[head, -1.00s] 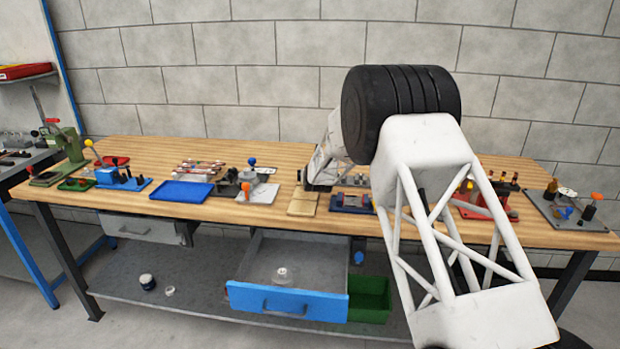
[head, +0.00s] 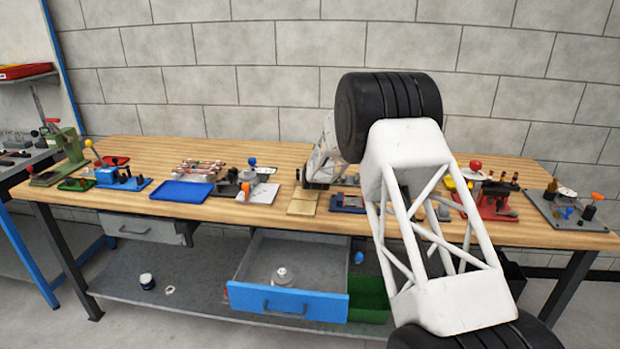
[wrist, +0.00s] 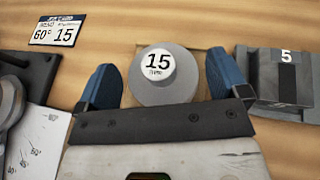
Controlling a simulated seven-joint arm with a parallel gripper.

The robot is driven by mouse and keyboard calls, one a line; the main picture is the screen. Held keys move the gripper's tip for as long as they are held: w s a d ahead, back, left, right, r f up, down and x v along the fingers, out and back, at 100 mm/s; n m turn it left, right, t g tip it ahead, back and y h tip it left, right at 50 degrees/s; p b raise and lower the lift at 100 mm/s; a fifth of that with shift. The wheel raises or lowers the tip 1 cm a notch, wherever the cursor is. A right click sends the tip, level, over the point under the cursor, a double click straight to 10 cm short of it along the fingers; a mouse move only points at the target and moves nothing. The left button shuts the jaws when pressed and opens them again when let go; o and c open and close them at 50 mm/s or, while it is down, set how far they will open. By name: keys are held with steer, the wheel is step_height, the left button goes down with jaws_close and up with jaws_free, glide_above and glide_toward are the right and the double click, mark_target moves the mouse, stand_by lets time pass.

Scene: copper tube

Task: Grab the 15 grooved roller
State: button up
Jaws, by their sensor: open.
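The grooved roller marked 15 (wrist: 165,78) is a grey round piece with a white top label. In the wrist view it stands between the two blue fingertips of my gripper (wrist: 165,90). The fingers are open, one on each side, with a visible gap to the roller. Its lower part is hidden behind the gripper's dark front edge. In the head view my arm hides the roller and my gripper's fingers.
A grey block marked 5 (wrist: 285,78) sits close to the right finger. A label plate reading 60° and 15 (wrist: 57,31) lies upper left, above a dark fixture (wrist: 30,75). The bench (head: 262,215) also holds a blue tray (head: 181,191); a blue drawer (head: 288,302) below stands open.

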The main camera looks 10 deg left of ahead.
steer(key=shift+w+a+f, duration=0.15)
steer(key=shift+w+f, duration=0.05)
steer(key=shift+w, duration=0.3)
stand_by(0.4)
steer(key=c, duration=1.1)
